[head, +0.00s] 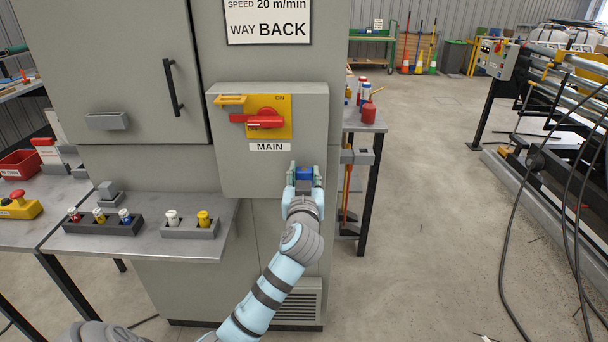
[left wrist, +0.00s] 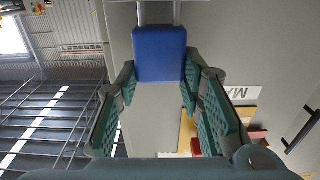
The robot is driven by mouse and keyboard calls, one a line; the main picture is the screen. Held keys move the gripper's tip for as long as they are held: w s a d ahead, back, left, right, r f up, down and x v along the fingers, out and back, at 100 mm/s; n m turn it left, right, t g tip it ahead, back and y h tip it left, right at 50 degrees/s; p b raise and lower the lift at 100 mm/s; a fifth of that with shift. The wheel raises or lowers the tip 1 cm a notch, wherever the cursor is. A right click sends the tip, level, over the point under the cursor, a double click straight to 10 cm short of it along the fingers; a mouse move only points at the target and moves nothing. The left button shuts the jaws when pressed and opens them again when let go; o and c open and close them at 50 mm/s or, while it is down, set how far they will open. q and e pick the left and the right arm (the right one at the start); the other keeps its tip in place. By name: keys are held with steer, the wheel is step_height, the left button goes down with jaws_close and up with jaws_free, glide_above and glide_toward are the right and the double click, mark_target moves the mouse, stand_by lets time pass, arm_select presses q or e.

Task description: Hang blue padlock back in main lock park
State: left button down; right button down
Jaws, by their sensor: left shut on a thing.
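The blue padlock (head: 305,174) is between the fingers of my left gripper (head: 305,171), in front of the lower right of the grey MAIN box (head: 238,178). In the left wrist view the blue padlock body (left wrist: 160,54) lies between the fingertips of my left gripper (left wrist: 158,74), its pale shackle legs running to the top edge. The fingers are shut on its sides. The shackle's top is out of that view, and my gripper covers the spot behind it in the head view, so I cannot tell whether it hangs on anything. My right gripper is not in view.
A grey bracket (head: 358,156) stands right of the cabinet.

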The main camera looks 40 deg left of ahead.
arm_select(q)
steer(key=shift+f+b, duration=0.7)
steer(key=shift+f, duration=0.2)
steer(key=c, duration=1)
jaws_free()
steer(key=v, duration=1.2)
